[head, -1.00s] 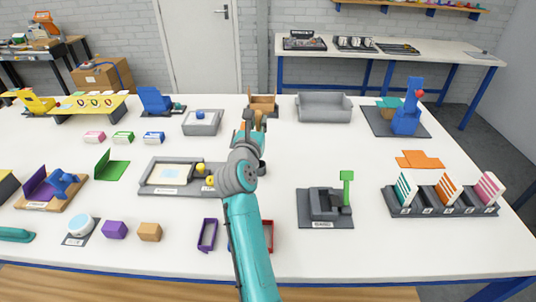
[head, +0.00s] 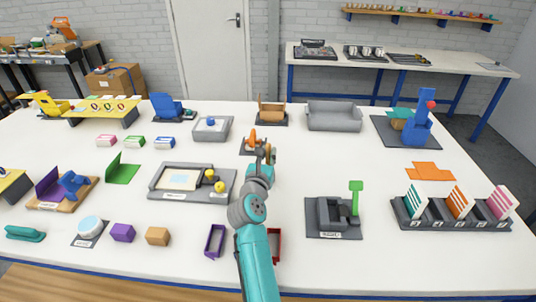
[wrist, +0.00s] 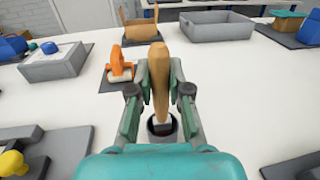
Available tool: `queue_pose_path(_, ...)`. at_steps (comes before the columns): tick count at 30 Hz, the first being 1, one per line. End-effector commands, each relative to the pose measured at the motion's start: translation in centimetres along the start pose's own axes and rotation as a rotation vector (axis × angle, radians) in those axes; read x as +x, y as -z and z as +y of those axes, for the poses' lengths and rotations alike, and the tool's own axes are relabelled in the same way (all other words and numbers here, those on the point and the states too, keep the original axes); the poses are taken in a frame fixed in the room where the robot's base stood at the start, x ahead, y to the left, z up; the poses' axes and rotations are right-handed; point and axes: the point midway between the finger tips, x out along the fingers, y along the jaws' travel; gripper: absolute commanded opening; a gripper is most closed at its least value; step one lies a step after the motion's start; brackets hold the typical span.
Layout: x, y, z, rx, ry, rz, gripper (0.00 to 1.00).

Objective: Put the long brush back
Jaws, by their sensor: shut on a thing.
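My gripper (wrist: 160,95) is shut on the long brush (wrist: 160,75), which has a tan wooden handle and stands upright between the fingers. Its pale lower part points down at a dark grey round cup (wrist: 150,130) just below the fingers. The brush's lower end overlaps the cup's opening in the wrist view; I cannot tell how deep it sits. In the head view my gripper (head: 262,152) is over the middle of the table, and my arm hides most of the brush and the cup.
An orange tool (head: 252,136) on a dark mat stands just behind my gripper. A grey tray (head: 155,192) with yellow knobs lies left.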

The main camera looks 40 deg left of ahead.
Motion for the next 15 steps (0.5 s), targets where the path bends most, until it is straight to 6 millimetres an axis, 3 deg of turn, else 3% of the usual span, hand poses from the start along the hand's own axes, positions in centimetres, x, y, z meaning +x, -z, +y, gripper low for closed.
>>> queue_pose_path(1,0.00,0.18,0.00,0.000,0.000,0.001,0.00)
queue_pose_path(2,0.00,0.22,0.00,0.000,0.000,0.001,0.20)
queue_pose_path(5,0.00,0.18,0.00,0.000,0.000,0.001,0.43)
queue_pose_path(15,0.00,-0.10,0.00,0.000,0.000,0.000,0.43)
